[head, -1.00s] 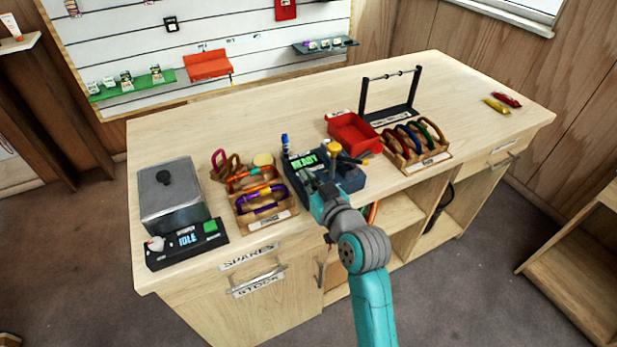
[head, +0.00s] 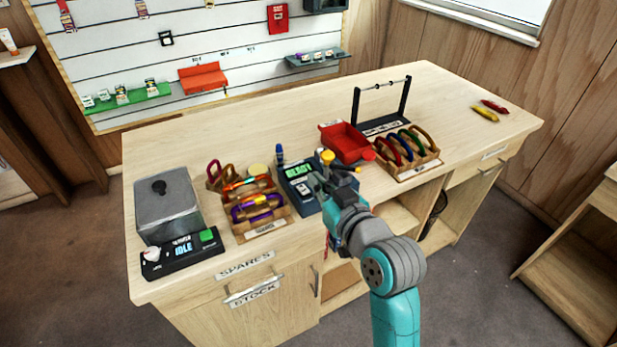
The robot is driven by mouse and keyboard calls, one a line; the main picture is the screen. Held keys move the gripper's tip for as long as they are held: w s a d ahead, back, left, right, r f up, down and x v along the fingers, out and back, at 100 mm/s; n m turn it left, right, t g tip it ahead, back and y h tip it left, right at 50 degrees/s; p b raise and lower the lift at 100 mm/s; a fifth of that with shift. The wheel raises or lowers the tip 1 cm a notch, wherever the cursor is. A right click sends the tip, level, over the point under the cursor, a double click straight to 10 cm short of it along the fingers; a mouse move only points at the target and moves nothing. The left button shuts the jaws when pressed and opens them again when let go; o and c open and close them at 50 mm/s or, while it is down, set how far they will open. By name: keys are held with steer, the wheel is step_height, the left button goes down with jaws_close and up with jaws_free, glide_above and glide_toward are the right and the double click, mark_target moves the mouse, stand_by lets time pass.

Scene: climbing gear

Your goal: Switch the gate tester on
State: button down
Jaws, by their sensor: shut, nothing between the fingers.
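A dark blue-grey device (head: 298,183) with a lit green screen (head: 299,172) stands near the front middle of the bench. The screen seems to read READY. I cannot read a name on it, so I cannot be sure it is the gate tester. A yellow-topped part (head: 327,157) stands at its right, partly behind my gripper. My gripper (head: 322,183) is shut and empty at the device's right front part, hiding some of it. I cannot tell whether it touches. A second black unit (head: 184,254) at the left front has a lit IDLE display, a green button (head: 207,235) and a white knob (head: 152,254).
A metal box (head: 166,205) stands behind the black unit. A wooden rack of coloured carabiners (head: 262,228) is left of the device. A red bin (head: 346,143), another rack (head: 407,172) and a black frame (head: 382,120) are right. The bench top (head: 440,95) is clear behind.

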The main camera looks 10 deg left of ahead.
steer(key=shift+s+d+r, duration=0.3)
steer(key=shift+s+d, duration=0.1)
steer(key=shift+s, duration=0.25)
steer(key=s+d+f+m+t+h, duration=0.1)
steer(key=s+d+f+m+h, duration=0.2)
steer(key=s+d+f, duration=0.6)
steer(key=s+d+f+m+h, duration=0.25)
steer(key=s+d+f, duration=0.25)
steer(key=s+f, duration=0.4)
steer(key=s+d+h, duration=0.2)
steer(key=s+d, duration=0.1)
steer(key=s, duration=0.9)
steer(key=s+d+m+h, duration=0.1)
steer(key=s+d, duration=0.3)
steer(key=s, duration=0.9)
steer(key=shift+f+h, duration=0.35)
steer(key=shift+f, duration=0.1)
steer(key=c, duration=1.9)
jaws_free()
